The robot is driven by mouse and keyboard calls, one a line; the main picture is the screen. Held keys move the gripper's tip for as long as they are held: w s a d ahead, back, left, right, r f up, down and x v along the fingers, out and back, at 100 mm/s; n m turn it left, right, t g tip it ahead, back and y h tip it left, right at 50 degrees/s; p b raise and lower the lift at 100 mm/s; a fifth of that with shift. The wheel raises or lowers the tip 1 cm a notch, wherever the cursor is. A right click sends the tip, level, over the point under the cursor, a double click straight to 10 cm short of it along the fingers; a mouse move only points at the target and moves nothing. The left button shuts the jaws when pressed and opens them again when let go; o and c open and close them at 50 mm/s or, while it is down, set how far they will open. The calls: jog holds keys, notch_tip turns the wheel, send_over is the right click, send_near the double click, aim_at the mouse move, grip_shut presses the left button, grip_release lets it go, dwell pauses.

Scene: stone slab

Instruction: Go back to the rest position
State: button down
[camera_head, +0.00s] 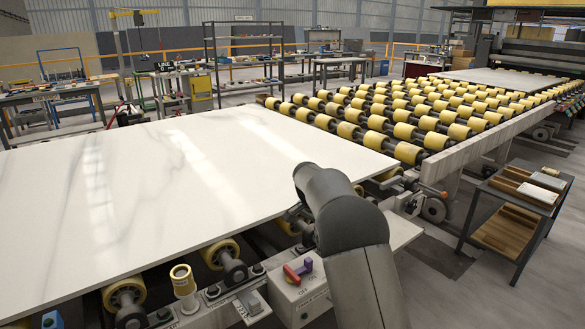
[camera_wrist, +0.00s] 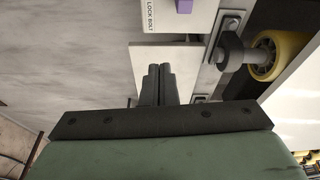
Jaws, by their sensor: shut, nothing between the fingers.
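My gripper (camera_wrist: 157,84) shows in the wrist view with its two dark fingers together and nothing between them. A pale panel (camera_wrist: 190,57) lies beyond the fingertips; I cannot tell whether they touch it. In the head view my dark arm reaches up from the bottom, right of the middle, beside the near edge of the white stone slab (camera_head: 180,185). The gripper itself cannot be made out there, hidden by the arm.
A control box (camera_head: 300,290) with a red and purple switch (camera_head: 298,270) sits left of my arm. Yellow rollers (camera_head: 405,131) fill the conveyor behind. A dark cart (camera_head: 483,222) stands at right. A "LOCK BOLT" label (camera_wrist: 178,16) and a yellow roller (camera_wrist: 290,52) show near the gripper.

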jog(key=s+d+r+n+g+y+p, duration=0.1)
jog(key=s+r+n, duration=0.35)
jog(key=s, duration=1.05)
jog(key=s+d+r+n+y+p, duration=0.1)
jog(key=s+r+n+p, duration=0.35)
jog(key=s, duration=1.15)
jog(key=s+f+n+y+b, duration=0.1)
jog(key=s+f+b, duration=0.1)
jog(key=s, duration=1.2)
jog(key=shift+n+g, duration=0.3)
notch_tip(320, 180, down, 10)
jog(key=d+b, duration=0.1)
jog(key=b, duration=0.8)
jog(key=shift+d, duration=0.25)
